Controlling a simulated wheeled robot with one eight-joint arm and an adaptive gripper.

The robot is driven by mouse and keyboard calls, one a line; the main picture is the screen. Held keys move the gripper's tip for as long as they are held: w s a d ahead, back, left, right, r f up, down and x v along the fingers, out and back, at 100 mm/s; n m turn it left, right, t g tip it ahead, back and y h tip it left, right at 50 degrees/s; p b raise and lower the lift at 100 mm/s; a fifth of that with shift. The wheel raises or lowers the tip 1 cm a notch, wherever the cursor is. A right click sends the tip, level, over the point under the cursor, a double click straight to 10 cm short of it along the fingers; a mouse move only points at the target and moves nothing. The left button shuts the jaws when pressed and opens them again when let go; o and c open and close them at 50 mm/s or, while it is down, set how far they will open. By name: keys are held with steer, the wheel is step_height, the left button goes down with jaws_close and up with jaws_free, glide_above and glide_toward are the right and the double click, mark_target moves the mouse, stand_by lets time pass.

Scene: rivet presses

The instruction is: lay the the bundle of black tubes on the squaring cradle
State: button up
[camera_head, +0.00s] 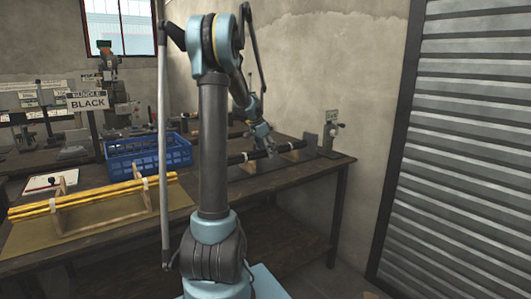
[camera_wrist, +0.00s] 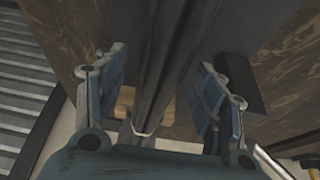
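The bundle of black tubes (camera_head: 285,148) lies level over the right part of the table, with a pale band near its left end. It runs lengthwise between my fingers in the wrist view (camera_wrist: 165,60). My gripper (camera_head: 263,143) is over the middle of the bundle. Its two fingers (camera_wrist: 163,85) stand on either side of the tubes, with visible gaps, so it is open around them. A grey upright plate (camera_head: 310,142) stands by the bundle's right end and looks like part of the squaring cradle. I cannot tell whether the tubes touch the cradle; my gripper hides part.
A yellow bundle (camera_head: 100,195) rests on wooden supports at the left. A blue crate (camera_head: 148,155) stands behind it, near a "BUNDLE BLACK" sign (camera_head: 88,102). A small device (camera_head: 331,135) stands at the table's right end. A wall and a ribbed shutter (camera_head: 455,150) bound the right.

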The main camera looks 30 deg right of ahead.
steer(key=v, duration=1.2)
stand_by(0.6)
